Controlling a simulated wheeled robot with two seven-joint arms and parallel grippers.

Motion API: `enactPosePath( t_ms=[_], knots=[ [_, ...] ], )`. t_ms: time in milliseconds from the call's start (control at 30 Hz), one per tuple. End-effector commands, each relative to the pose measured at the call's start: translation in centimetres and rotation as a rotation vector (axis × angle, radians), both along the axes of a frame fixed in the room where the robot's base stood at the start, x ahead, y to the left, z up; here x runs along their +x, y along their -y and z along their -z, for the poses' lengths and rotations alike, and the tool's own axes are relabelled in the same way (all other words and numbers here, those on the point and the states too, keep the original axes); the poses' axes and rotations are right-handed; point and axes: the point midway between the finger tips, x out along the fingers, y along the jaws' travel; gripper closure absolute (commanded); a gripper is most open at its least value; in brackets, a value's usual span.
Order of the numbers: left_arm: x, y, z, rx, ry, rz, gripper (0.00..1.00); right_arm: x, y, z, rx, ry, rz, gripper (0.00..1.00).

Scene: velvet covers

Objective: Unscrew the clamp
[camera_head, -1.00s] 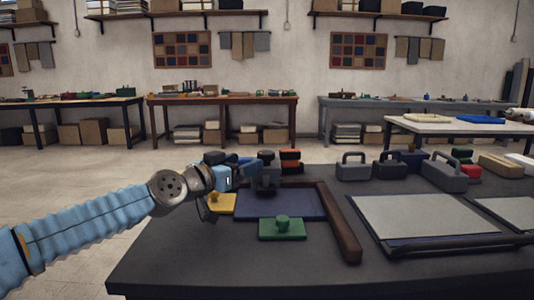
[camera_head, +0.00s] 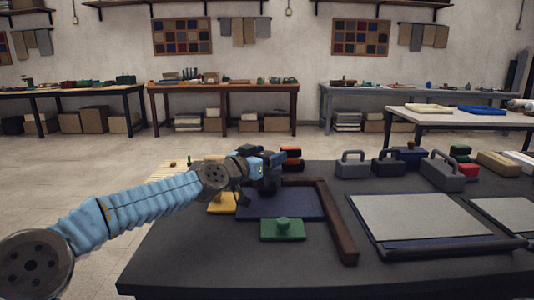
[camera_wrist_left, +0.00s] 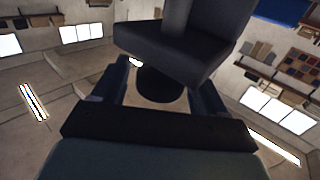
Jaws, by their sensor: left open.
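The dark clamp (camera_head: 268,187) stands at the back left of the dark worktable, partly hidden behind my left gripper (camera_head: 272,160). In the left wrist view the clamp's dark block (camera_wrist_left: 180,48) fills the top middle, and a round black knob (camera_wrist_left: 160,86) shows below it. The fingers of my left gripper (camera_wrist_left: 158,92) are open, one on each side of the knob. I cannot tell whether they touch it. My right gripper is not in view.
By the clamp lie a navy panel (camera_head: 285,205), a brown angled bar (camera_head: 342,232), a green block with a knob (camera_head: 283,230) and a yellow block (camera_head: 220,205). Grey handled weights (camera_head: 352,165) stand at the back. A grey board (camera_head: 415,220) lies to the right.

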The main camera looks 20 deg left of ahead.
Motion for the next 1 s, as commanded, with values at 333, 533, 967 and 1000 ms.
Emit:
enactPosePath(
  t_ms=[333,533,967,1000],
  knots=[
    [0.0,0.0,0.0,0.0,0.0,0.0,0.58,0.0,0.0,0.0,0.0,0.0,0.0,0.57],
    [0.0,0.0,0.0,-0.001,0.0,-0.001,0.76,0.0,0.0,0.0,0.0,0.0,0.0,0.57],
    [-0.2,0.3,-0.7,0.004,0.006,-0.14,0.8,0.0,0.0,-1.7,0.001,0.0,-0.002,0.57],
    [-0.2,0.4,-0.7,0.004,0.007,-0.166,0.8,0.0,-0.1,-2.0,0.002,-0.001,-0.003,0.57]
  ],
)
